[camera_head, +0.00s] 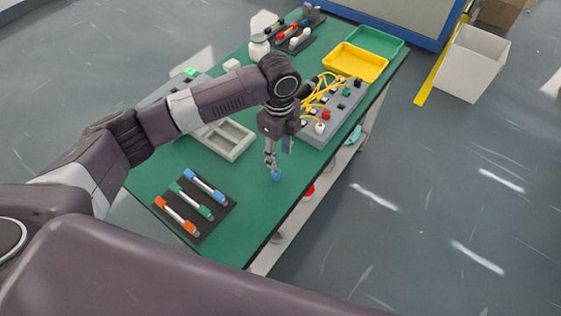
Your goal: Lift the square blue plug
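The small blue plug (277,176) shows over the green table top, near the table's right edge. My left gripper (273,167) points down right above it. Its fingertips are close together and meet the top of the plug, so it looks shut on it. I cannot tell whether the plug touches the table or hangs just above it. My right gripper is not in view.
A black mat (218,219) with several markers lies at the near left. A grey tray (238,151) lies behind my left gripper. A grey box with yellow cables (316,131), a yellow tray (355,63) and a green tray (375,42) stand farther back.

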